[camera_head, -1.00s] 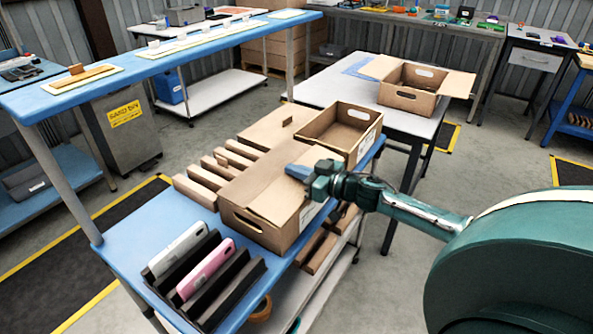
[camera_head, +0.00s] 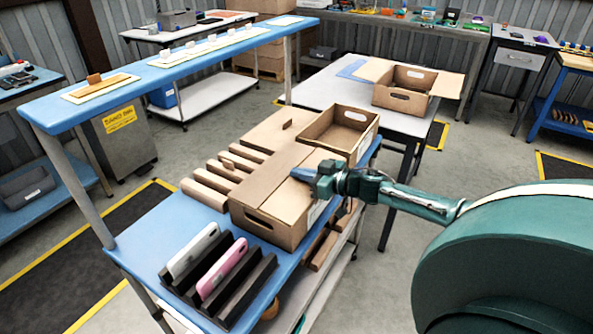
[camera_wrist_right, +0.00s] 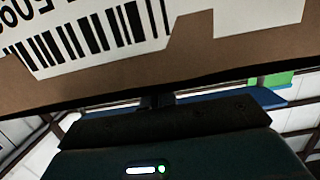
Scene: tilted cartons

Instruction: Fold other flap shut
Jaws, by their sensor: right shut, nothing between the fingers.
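The brown carton (camera_head: 265,228) stands on the blue bench, with a hand hole in its near end. Its far-left flap (camera_head: 262,180) lies over the top. The other flap (camera_head: 290,201), on the side nearest my right arm, also lies low over the top, almost flat. My right gripper (camera_head: 303,174) is shut and empty, its blue fingertips at the top of this flap; exact contact cannot be told. The right wrist view shows cardboard with a barcode label (camera_wrist_right: 95,30) close up. My left gripper is out of view.
An open empty carton (camera_head: 343,133) stands just behind, and another with spread flaps (camera_head: 402,98) is on the white table. Brown blocks (camera_head: 205,193) lie left of the carton. A white phone and a pink phone (camera_head: 222,268) stand in a black rack in front.

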